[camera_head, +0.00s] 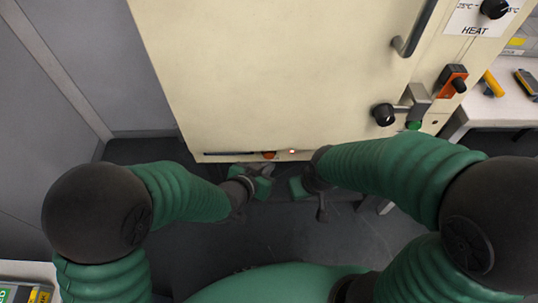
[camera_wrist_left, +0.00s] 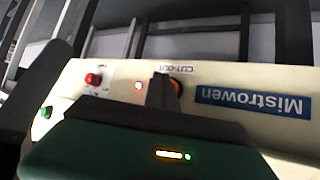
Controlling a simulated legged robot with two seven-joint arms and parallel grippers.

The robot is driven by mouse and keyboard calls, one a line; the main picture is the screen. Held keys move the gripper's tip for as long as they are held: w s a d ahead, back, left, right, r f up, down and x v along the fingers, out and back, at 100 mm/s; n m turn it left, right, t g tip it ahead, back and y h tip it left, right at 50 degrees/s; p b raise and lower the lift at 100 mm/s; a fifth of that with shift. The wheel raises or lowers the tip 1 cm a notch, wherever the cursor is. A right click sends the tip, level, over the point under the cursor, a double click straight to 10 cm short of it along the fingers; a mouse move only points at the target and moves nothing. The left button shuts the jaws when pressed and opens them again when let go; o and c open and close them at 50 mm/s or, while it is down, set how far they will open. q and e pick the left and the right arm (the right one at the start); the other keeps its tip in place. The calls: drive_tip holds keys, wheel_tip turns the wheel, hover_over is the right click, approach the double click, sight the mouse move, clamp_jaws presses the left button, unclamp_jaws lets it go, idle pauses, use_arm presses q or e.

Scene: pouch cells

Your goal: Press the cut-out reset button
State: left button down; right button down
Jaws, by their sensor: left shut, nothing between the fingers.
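The orange cut-out button (camera_head: 269,155) sits low on the front of the cream cabinet (camera_head: 270,80). In the left wrist view, the button (camera_wrist_left: 177,87) shows beside a "CUT-OUT" label that appears upside down, and a dark finger partly hides it. My left gripper (camera_head: 266,170) is shut and empty, just below the button in the head view; its fingertips (camera_wrist_left: 160,80) overlap the button's edge in the wrist view. Whether they touch it, I cannot tell. My right gripper (camera_head: 321,205) hangs below the cabinet's lower edge, its fingers unclear.
A small red lamp (camera_head: 291,151) glows next to the button. A red button (camera_wrist_left: 93,79) and a green one (camera_wrist_left: 46,112) are on the same panel. Black knobs (camera_head: 384,114) and a long handle (camera_head: 415,30) project from the cabinet. A white bench (camera_head: 500,110) stands at right.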

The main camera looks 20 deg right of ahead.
use_arm(q)
drive_tip(key=shift+w, duration=0.1)
drive_tip(key=shift+w+d+r, duration=0.1)
drive_tip(key=shift+w, duration=0.2)
drive_tip(key=shift+w+d+p, duration=0.1)
drive_tip(key=shift+w+p, duration=0.2)
drive_tip(key=shift+w, duration=0.2)
idle(1.0)
drive_tip(key=shift+s, duration=0.15)
drive_tip(key=shift+s+a, duration=0.2)
drive_tip(key=shift+s, duration=0.55)
drive_tip(key=s, duration=0.2)
drive_tip(key=s+a, duration=0.1)
drive_tip(key=s, duration=0.2)
drive_tip(key=shift+a, duration=0.15)
